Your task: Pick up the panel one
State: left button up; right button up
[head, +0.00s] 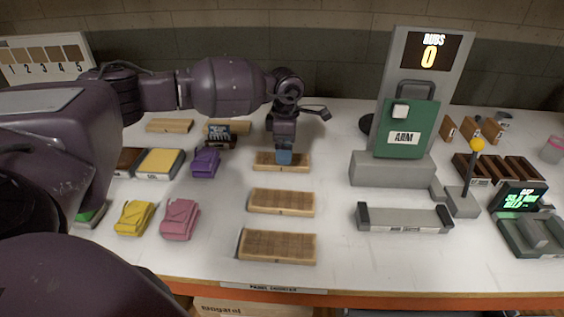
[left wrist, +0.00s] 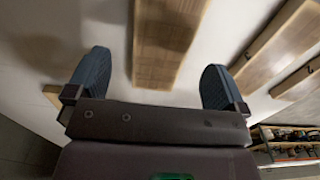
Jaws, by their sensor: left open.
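Three flat wooden panels lie in a column on the white table in the head view: a far panel (head: 265,162), a middle panel (head: 281,202) and a near panel (head: 277,246). Their marks are too small to read, so I cannot tell which is panel one. My left gripper (head: 285,158) points down over the far panel and hides part of it. In the left wrist view my left gripper (left wrist: 154,78) is open, with blue fingers on either side of a wooden panel (left wrist: 165,40). Contact is not clear. My right gripper is not in view.
Purple (head: 205,163), yellow (head: 134,218) and pink (head: 180,219) pouches lie to the left. White table is clear between panels and stand.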

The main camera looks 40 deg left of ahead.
pick_arm(q)
notch_tip(320, 180, down, 4)
jog(key=shift+d+f, duration=0.1)
jog(key=shift+d, duration=0.05)
jog(key=c, duration=1.1)
jog(key=shift+o, duration=0.2)
